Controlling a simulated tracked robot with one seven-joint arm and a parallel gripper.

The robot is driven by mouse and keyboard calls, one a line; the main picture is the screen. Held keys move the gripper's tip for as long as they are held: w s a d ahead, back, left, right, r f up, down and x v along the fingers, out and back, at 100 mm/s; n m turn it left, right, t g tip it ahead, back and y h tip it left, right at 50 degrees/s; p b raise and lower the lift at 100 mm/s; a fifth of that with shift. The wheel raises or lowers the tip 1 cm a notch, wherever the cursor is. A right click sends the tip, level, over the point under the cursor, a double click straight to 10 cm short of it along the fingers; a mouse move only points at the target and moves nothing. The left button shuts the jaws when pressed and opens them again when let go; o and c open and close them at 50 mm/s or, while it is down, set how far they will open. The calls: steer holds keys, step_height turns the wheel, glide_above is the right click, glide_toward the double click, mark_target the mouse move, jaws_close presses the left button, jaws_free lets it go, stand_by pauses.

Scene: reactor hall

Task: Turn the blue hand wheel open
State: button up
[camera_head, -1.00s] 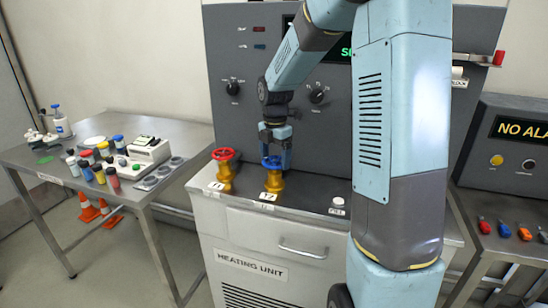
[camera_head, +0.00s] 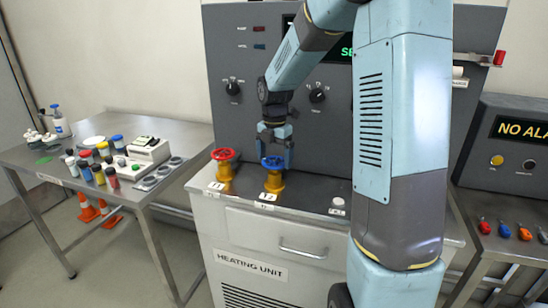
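The blue hand wheel (camera_head: 272,162) sits on top of a brass valve body (camera_head: 274,182) on the grey top of the heating unit. My gripper (camera_head: 274,158) points down from above and its fingers come down around the blue wheel. The fingers look spread to either side of the wheel; whether they touch its rim is too small to tell. A red hand wheel (camera_head: 224,154) on a second brass valve stands just left of the blue one, apart from my gripper.
The grey control panel (camera_head: 230,120) with knobs rises close behind the valves. A small white button (camera_head: 338,203) is on the unit top to the right. A steel table (camera_head: 120,122) with vials and instruments stands at left. A red-handled lever (camera_head: 497,58) is at upper right.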

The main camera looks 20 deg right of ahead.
mark_target(274, 160)
steer(key=shift+o, duration=0.2)
steer(key=shift+s, duration=0.1)
step_height(274, 160, up, 14)
steer(key=shift+f, duration=0.15)
stand_by(0.4)
steer(key=s+r+m+t, duration=0.1)
steer(key=s+m+t, duration=0.4)
steer(key=s+m, duration=2)
steer(key=shift+s+a+m+t, duration=0.15)
steer(key=shift+s+m+t, duration=0.15)
steer(key=shift+s, duration=1.5)
